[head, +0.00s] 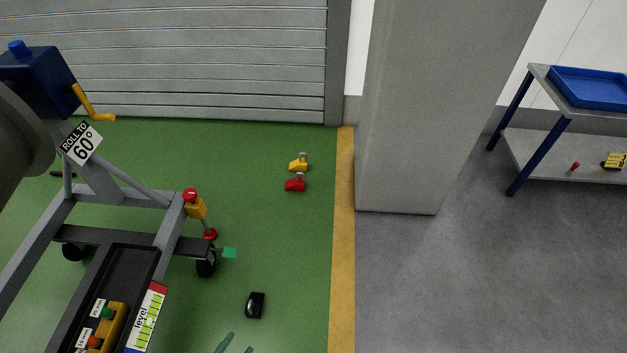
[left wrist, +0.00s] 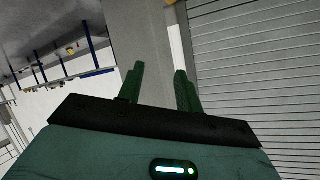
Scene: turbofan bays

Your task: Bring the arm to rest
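My left gripper (head: 236,346) shows only as two greenish fingertips at the bottom edge of the head view, over the green floor. In the left wrist view my left gripper (left wrist: 158,88) has its two dark green fingers apart, with nothing between them. The gripper is open and empty, and touches nothing that I can see. The rest of the left arm is outside the head view. My right gripper is in neither view.
A grey wheeled stand (head: 170,193) with a black tray is at left. A black object (head: 255,305) lies on the floor near the fingertips. Yellow (head: 298,164) and red (head: 295,184) items lie farther back. A pillar (head: 425,110) and a blue-legged cart (head: 540,150) are right.

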